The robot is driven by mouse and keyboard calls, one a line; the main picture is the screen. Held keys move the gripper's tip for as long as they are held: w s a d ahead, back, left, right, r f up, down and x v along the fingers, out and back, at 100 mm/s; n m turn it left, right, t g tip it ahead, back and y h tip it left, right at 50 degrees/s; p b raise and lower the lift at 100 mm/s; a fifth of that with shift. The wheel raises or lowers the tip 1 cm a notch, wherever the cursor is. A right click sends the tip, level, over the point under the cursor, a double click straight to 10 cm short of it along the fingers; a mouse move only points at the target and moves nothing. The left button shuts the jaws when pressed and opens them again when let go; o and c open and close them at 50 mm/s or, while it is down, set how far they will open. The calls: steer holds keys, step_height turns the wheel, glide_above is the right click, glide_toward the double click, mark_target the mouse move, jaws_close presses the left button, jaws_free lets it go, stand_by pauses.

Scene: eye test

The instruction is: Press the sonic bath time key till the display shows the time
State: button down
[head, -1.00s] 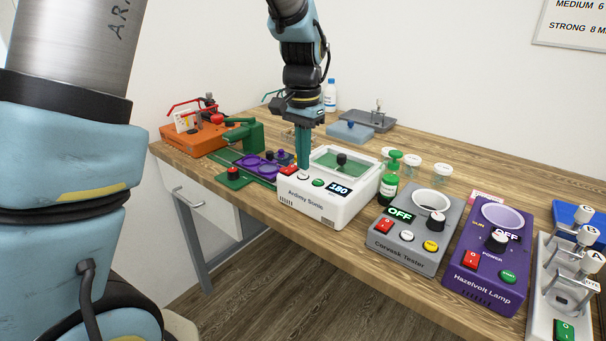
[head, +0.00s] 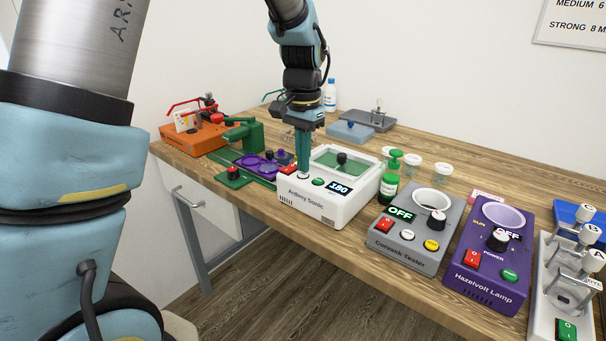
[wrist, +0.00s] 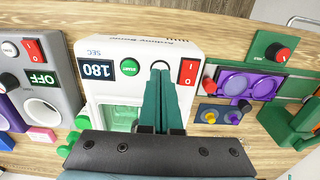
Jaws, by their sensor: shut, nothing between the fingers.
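The sonic bath (head: 345,212) is a white box labelled Ardmry Sonic, with a clear lid over a green basin at its back. Its display (head: 338,188) reads 180; in the wrist view the display (wrist: 96,69) reads 180 upside down, with SEC beside it. A green start button (wrist: 130,67) and a red switch (wrist: 187,72) are on the same panel. Between them is a pale round key (wrist: 160,64) with a dark rim, mostly hidden by my fingertips. My gripper (head: 303,171) is shut and empty, pointing down at this key. I cannot tell whether it touches or presses it.
A grey Corvask Tester (head: 398,252) and a purple Hazelvolt Lamp (head: 470,280) stand to the right, both showing OFF. A green-capped bottle (head: 386,190) is close to the bath's right side. A green device (head: 243,136) and an orange one (head: 195,140) stand left.

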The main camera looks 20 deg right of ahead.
steer(key=shift+f, duration=0.4)
stand_by(0.3)
step_height(320, 180, up, 8)
steer(key=p, duration=0.6)
stand_by(0.6)
steer(key=s+a+f+n, duration=0.1)
steer(key=a+n, duration=0.4)
steer(key=a, duration=1)
steer(key=s+a+f+n+t, duration=0.1)
steer(key=a+n, duration=0.5)
steer(key=a, duration=0.9)
steer(key=shift+s+f+t, duration=0.3)
steer(key=shift+s+f, duration=0.4)
steer(key=shift+s, duration=0.3)
